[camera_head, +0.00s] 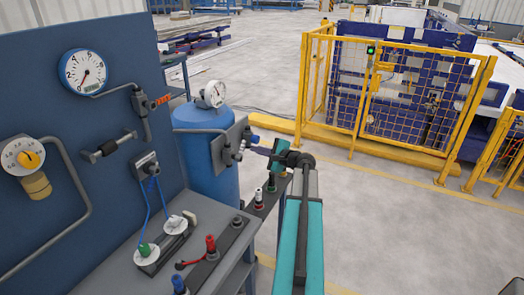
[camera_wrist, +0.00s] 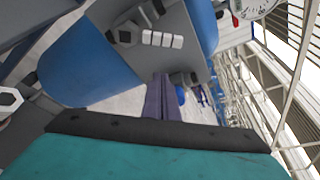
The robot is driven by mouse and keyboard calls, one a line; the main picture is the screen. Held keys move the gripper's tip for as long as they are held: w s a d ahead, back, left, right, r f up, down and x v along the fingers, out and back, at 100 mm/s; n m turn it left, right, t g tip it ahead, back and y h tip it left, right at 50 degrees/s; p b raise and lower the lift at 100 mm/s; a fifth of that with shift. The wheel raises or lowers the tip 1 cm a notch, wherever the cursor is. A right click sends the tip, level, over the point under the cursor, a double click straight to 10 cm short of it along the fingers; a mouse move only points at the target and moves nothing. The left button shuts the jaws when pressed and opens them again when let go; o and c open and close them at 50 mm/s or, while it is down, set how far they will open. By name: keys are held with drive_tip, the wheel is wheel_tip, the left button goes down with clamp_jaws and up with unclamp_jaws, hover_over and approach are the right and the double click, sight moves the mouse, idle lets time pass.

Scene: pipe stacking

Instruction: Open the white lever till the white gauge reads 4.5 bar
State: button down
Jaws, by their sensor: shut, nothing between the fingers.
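The white gauge (camera_head: 212,94) sits on top of the blue tank in the head view, its dial too small to read. In the wrist view its dial (camera_wrist: 250,4) is cut off by the top edge. The white lever (camera_wrist: 162,39), a ribbed white grip on a dark valve, is on the tank's grey plate in the wrist view. In the head view it is too small to make out clearly. My gripper (camera_head: 258,150) is just right of the plate; its purple fingers (camera_wrist: 160,98) are together and empty, apart from the lever in the wrist picture.
A grey bench (camera_head: 110,275) carries knobs and connectors. A yellow fence (camera_head: 385,90) is behind; open floor lies to the right.

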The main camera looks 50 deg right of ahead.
sight(241, 151)
drive_tip(key=a+r+p, duration=0.2)
drive_tip(key=a, duration=0.1)
drive_tip(key=shift+w, duration=0.35)
idle(0.4)
idle(0.4)
drive_tip(key=b, duration=0.3)
drive_tip(key=shift+a+n, duration=0.25)
drive_tip(key=shift+n, duration=0.15)
